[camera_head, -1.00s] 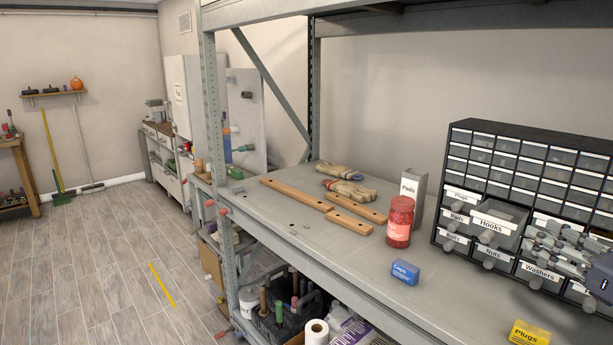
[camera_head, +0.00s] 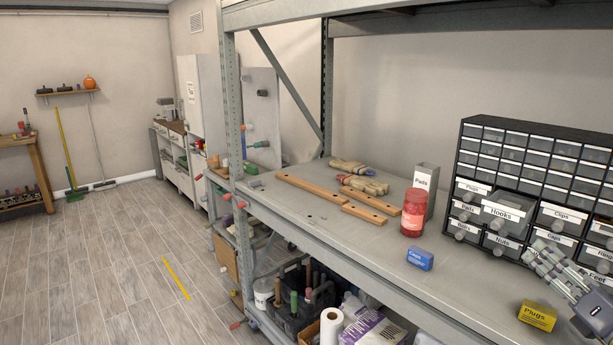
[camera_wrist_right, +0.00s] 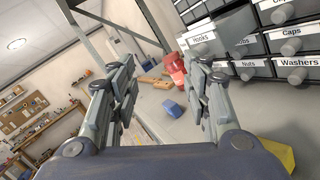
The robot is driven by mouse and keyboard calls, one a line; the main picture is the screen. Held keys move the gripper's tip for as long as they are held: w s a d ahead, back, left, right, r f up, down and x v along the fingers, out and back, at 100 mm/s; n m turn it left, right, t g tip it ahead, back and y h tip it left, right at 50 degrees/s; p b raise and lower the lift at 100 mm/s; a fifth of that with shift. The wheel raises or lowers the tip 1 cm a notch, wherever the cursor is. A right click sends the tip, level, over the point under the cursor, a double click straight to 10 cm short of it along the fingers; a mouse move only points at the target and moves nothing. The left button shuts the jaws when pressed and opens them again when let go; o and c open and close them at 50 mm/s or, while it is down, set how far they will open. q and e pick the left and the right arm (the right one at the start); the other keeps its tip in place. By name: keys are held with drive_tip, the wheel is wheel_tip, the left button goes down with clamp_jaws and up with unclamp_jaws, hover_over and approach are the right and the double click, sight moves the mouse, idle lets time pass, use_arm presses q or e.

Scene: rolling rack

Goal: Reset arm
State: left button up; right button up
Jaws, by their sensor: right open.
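My right gripper (camera_head: 552,262) is at the right edge in the head view, in front of the lower drawers of the black drawer cabinet (camera_head: 455,205). It is open and empty. In the right wrist view its two fingers (camera_wrist_right: 160,105) stand apart with the shelf between them. The Hooks drawer (camera_head: 503,212) is pulled out. A blue Caps box (camera_head: 420,259) and a yellow Plugs box (camera_head: 537,315) are on the shelf, apart from the gripper. My left gripper is not in view.
The grey shelf (camera_head: 345,250) holds a red jar (camera_head: 414,212), a grey Pads box (camera_head: 426,180), wooden strips (camera_head: 313,187) and gloves (camera_head: 365,184). A rack post (camera_head: 233,110) stands at the left. Open floor (camera_head: 120,250) lies left of the rack.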

drive_tip(key=s+a+f+m+g+h, duration=0.2)
drive_tip(key=s+f+m+g+h, duration=0.3)
drive_tip(key=f+m, duration=0.7)
drive_tip(key=s+a+f+m+g+h, duration=0.2)
drive_tip(key=s+a+f+m+h, duration=0.15)
drive_tip(key=s+f+m, duration=0.55)
drive_tip(key=s+a+f+m+g+y, duration=0.3)
drive_tip(key=s+a+f+m+g, duration=0.15)
drive_tip(key=s+a+f, duration=0.45)
drive_tip(key=s+a+f+m+g+y, duration=0.4)
drive_tip(key=s+a, duration=0.3)
drive_tip(key=a, duration=0.4)
wheel_tip(320, 180, down, 28)
drive_tip(key=s+f+g+h, duration=0.1)
drive_tip(key=s+g, duration=0.1)
drive_tip(key=s, duration=0.1)
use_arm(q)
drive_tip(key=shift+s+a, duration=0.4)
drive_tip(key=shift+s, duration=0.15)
use_arm(e)
drive_tip(key=s+d+f+g, duration=0.1)
drive_tip(key=s+d+f, duration=0.1)
drive_tip(key=s+f, duration=1.1)
drive_tip(key=s, duration=0.3)
drive_tip(key=shift+d+f, duration=0.35)
drive_tip(key=shift+m+h, duration=0.25)
drive_tip(key=shift+c, duration=0.3)
